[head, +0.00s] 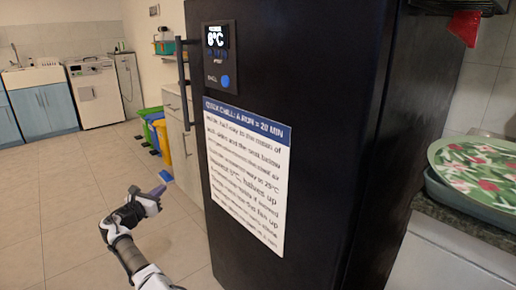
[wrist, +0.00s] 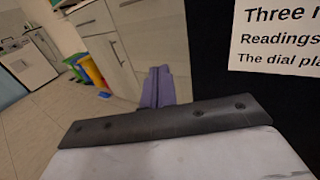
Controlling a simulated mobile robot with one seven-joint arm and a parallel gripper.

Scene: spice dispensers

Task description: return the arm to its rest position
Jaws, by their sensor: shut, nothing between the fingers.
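My arm reaches up from the bottom of the head view, with my gripper (head: 158,191) in the air left of a tall black fridge (head: 310,90). The gripper's purple fingers also show in the wrist view (wrist: 158,87). They are shut together with nothing between them. The fingers look apart from the fridge and from the cabinet behind them.
The fridge carries a display (head: 218,54), a vertical handle (head: 183,80) and a printed notice (head: 246,170). Coloured bins (head: 158,132) stand by a cabinet behind it. A counter with a floral tray (head: 480,165) is at right. The tiled floor (head: 60,200) at left is clear.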

